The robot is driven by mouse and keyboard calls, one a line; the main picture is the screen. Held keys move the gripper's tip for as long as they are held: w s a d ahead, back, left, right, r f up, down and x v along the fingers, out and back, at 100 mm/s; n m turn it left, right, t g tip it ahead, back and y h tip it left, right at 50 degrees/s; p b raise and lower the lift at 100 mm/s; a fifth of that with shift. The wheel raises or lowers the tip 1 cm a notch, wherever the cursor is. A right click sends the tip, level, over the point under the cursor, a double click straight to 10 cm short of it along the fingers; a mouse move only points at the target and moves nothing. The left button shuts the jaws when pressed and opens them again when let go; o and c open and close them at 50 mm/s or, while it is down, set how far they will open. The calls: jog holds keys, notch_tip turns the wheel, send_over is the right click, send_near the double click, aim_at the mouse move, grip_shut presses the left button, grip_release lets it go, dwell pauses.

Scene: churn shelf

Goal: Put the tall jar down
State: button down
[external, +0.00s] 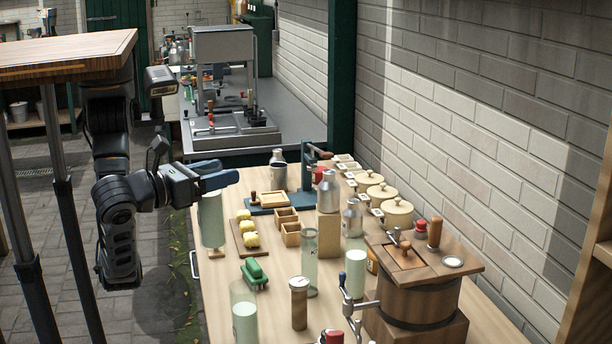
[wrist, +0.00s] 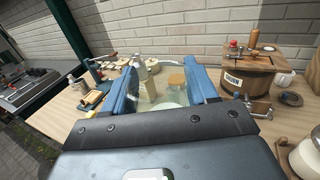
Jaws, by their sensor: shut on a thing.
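The tall jar (external: 211,220), a pale green cylinder, hangs upright below my gripper (external: 222,178) at the left edge of the worktable in the external view. My gripper is shut on it near its top, with a blue finger on each side. In the wrist view my gripper (wrist: 163,78) has its blue fingers on both sides of the clear, pale jar (wrist: 168,103), which is partly hidden by the gripper body. A small wooden piece (external: 216,254) shows just under the jar's lower end. I cannot tell whether the jar touches the table.
The worktable (external: 220,280) is crowded. Right of the jar are a board with yellow pieces (external: 245,238), small wooden boxes (external: 287,227) and a green object (external: 254,272). Another glass jar (external: 244,315) stands in front. A wooden churn (external: 418,290) stands at the right, near the brick wall.

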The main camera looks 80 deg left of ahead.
aim_at(222, 222)
jog(key=f, duration=1)
jog(key=shift+w+f, duration=0.15)
jog(key=shift+w, duration=0.1)
jog(key=w+a+f+p, duration=0.3)
jog(key=w+a+f, duration=0.2)
jog(key=w+f, duration=0.4)
jog(key=shift+w+a+f, duration=0.25)
jog(key=shift+w+f, duration=0.1)
jog(key=shift+f, duration=0.75)
jog(key=shift+c, duration=1.6)
grip_release()
